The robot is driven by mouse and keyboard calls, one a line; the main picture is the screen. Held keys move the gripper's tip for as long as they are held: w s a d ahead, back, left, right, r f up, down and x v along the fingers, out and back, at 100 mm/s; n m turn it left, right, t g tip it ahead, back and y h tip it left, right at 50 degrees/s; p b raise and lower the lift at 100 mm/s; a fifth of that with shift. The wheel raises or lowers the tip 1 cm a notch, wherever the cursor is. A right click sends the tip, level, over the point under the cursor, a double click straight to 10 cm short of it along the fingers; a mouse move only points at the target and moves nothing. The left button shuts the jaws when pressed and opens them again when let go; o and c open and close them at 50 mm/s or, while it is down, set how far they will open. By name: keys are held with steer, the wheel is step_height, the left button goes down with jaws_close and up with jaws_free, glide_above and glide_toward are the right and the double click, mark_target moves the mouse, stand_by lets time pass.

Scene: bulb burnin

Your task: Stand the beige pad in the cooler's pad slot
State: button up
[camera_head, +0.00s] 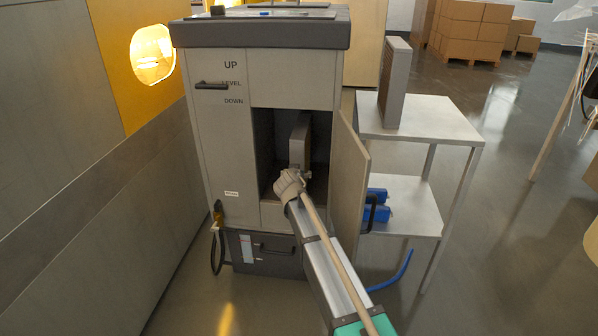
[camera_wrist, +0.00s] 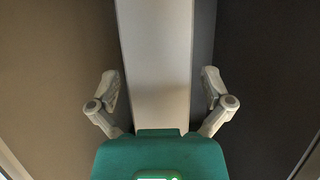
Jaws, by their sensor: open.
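The cooler (camera_head: 225,140) is a tall grey cabinet with its compartment door (camera_head: 350,170) swung open to the right. A beige pad (camera_head: 300,138) stands upright inside the dark compartment; its foot is hidden behind my gripper (camera_head: 299,172). In the wrist view the pad (camera_wrist: 156,50) shows edge-on as a pale upright band. My gripper (camera_wrist: 160,88) is open, one finger on each side of the band, with a gap visible on both sides. I cannot see the slot itself or tell how the pad's foot sits.
A second pad (camera_head: 396,82), pale-framed with a brown face, stands on the side table (camera_head: 440,122) at right. Blue items (camera_head: 376,207) lie on its lower shelf. A lever (camera_head: 211,86) sits on the cooler's front. The compartment walls are close around my gripper.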

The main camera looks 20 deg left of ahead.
steer(key=p+v, duration=0.3)
steer(key=v, duration=0.7)
steer(key=shift+p, duration=0.3)
steer(key=shift+s, duration=0.15)
